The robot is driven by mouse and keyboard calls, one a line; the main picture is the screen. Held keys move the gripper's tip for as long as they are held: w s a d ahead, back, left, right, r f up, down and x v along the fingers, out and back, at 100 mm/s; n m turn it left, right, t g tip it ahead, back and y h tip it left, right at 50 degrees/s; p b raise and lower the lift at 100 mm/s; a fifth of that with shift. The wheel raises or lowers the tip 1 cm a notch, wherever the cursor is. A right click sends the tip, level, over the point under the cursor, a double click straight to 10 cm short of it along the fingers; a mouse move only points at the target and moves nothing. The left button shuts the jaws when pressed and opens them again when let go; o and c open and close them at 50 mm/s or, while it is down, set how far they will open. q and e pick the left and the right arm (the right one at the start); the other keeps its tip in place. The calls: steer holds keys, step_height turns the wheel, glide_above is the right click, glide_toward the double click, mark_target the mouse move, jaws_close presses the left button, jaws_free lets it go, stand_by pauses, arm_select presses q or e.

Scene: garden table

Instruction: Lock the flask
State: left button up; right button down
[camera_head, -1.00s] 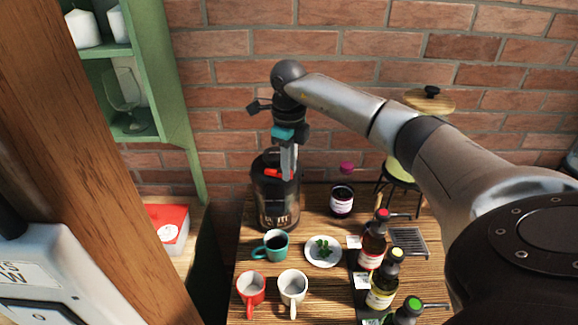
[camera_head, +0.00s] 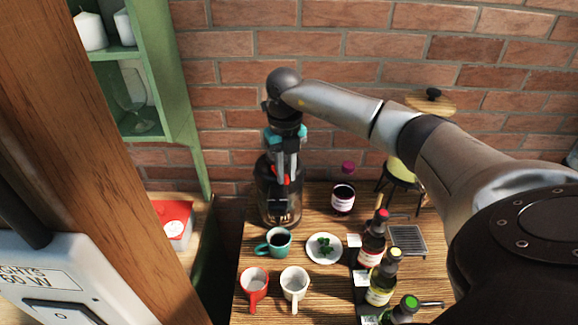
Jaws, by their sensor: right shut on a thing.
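The flask (camera_head: 267,205) is a dark, tall vessel with a black top, standing upright at the back left of the wooden table. A red-orange piece (camera_head: 273,174) shows at its top. My right gripper (camera_head: 285,176) points down onto the top of the flask. Its fingers are shut on the flask's top, by the red-orange piece; the exact contact is partly hidden by the fingers. My left gripper is not in view.
On the table (camera_head: 318,285) stand a teal mug (camera_head: 275,243), a red mug (camera_head: 252,284), a white mug (camera_head: 294,283), a plate with green leaves (camera_head: 324,259), a dark jar (camera_head: 342,199) and several bottles (camera_head: 380,280). A wooden post (camera_head: 95,150) blocks the left.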

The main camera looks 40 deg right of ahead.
steer(key=m, duration=0.1)
steer(key=a+m+p, duration=0.1)
steer(key=m, duration=0.1)
steer(key=shift+w+r+m, duration=0.1)
steer(key=shift+w+m, duration=0.1)
steer(key=shift+m, duration=0.1)
steer(key=shift+w+a+m+p, duration=0.15)
steer(key=shift+a+m+p, duration=0.05)
steer(key=shift+m, duration=0.6)
steer(key=shift+w+a+m+p, duration=0.15)
steer(key=shift+a+m, duration=0.05)
steer(key=shift+m, duration=0.6)
steer(key=c, duration=0.8)
jaws_free()
steer(key=shift+a, duration=0.1)
step_height(320, 180, up, 15)
steer(key=b, duration=0.2)
